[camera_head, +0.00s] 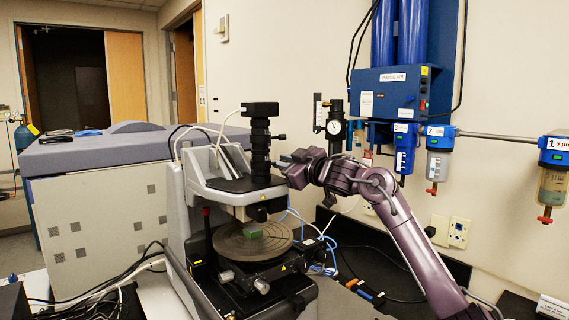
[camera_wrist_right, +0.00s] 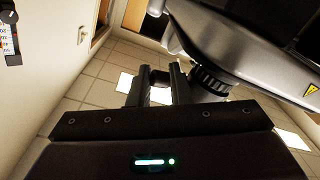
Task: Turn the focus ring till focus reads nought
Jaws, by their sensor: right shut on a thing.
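The profiler (camera_head: 187,215) stands at the centre of the head view with an upright black optics tube (camera_head: 260,150) on its head. My right gripper (camera_head: 284,165) is at the right side of the tube, low down near the head's top. In the right wrist view its two dark fingers (camera_wrist_right: 158,88) stand close to the ribbed black focus ring (camera_wrist_right: 210,80). The gripper is shut on a dark part at the ring, mostly hidden between the fingers. No focus reading is legible. My left gripper is not in view.
A round stage (camera_head: 228,243) with a small green sample (camera_head: 252,231) lies below the head. A dial gauge (camera_head: 334,127) and a blue air unit (camera_head: 390,92) hang on the wall behind my right arm. Cables run around the profiler.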

